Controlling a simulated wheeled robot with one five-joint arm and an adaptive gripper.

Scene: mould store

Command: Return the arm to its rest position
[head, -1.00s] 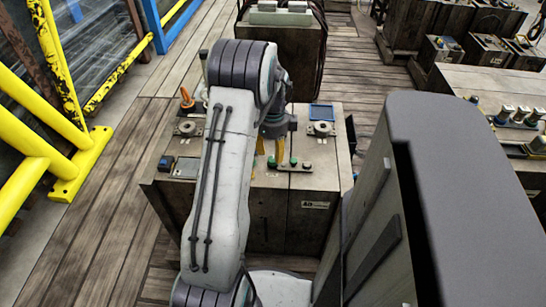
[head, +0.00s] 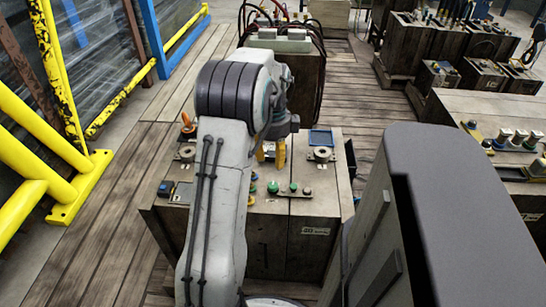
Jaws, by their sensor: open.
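My arm (head: 213,200) rises from the bottom of the head view, bends at a dark-banded elbow near the middle and reaches down to my gripper. My gripper (head: 271,154) has two yellow fingers, spread apart with nothing between them. It hangs in front of the upper part of a wooden box's top panel, and the elbow hides part of it. A green button (head: 273,187) and a small green-knobbed bar (head: 293,188) show on the panel below the fingertips, apart from them in the picture.
The wooden box (head: 317,205) also bears an orange-handled switch (head: 187,125), a round fitting (head: 321,154) and a blue-framed tray (head: 320,138). A cabled box (head: 290,75) stands behind. Yellow rails (head: 75,190) stand left, more boxes right. Plank floor (head: 105,230) is clear between rails and box.

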